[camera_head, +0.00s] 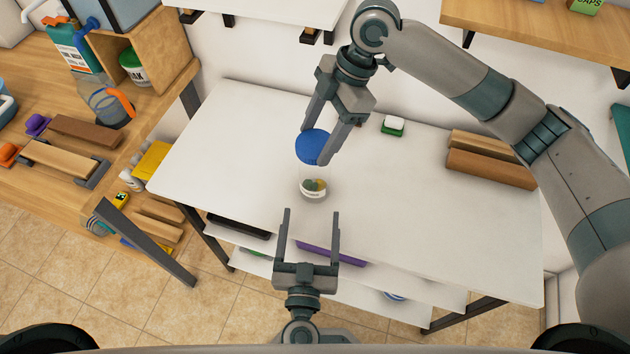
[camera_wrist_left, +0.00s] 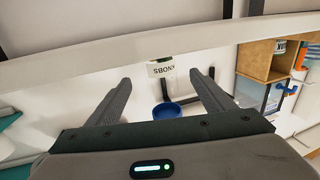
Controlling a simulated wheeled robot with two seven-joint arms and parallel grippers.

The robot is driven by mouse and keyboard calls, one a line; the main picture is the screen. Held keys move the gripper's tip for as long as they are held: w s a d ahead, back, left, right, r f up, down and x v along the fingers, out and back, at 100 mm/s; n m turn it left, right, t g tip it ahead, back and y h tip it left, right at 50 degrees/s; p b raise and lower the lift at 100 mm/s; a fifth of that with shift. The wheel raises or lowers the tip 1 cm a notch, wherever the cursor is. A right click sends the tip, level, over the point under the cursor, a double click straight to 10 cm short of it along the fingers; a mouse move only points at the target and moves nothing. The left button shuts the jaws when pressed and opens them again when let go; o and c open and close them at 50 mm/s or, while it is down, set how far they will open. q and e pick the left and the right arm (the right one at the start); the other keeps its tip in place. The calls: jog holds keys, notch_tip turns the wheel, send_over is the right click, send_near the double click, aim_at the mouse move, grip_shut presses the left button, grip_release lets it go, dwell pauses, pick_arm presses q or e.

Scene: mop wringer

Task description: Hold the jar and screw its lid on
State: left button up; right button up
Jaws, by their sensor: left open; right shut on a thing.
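The jar (camera_head: 313,188) stands upright on the white table, clear-walled with coloured contents and a pale label low down. In the left wrist view, which is upside down, its label (camera_wrist_left: 160,67) reads KNOBS. My right gripper (camera_head: 316,140) is shut on the blue lid (camera_head: 312,147), directly above the jar; the lid (camera_wrist_left: 167,111) also shows in the left wrist view. I cannot tell whether the lid touches the clear rim. My left gripper (camera_head: 312,213) is open and empty at the table's front edge, its fingers pointing toward the jar, one to each side.
A green-and-white item (camera_head: 393,126) lies behind and right of the jar. Brown blocks (camera_head: 490,165) lie at the table's right. A wooden bench (camera_head: 60,110) with a clear jug and blocks stands at left. The white tabletop (camera_head: 240,140) left of the jar is clear.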

aim_at(314, 194)
pick_arm(q)
jog(key=w, duration=0.7)
jog(key=w+d, duration=0.1)
jog(key=w, duration=0.2)
jog(key=shift+w, duration=0.35)
jog(key=c, duration=1.6)
pick_arm(e)
jog(key=shift+f, duration=2.45)
jog(key=shift+f, duration=0.15)
jog(key=shift+f, duration=0.75)
jog(key=shift+f, duration=0.55)
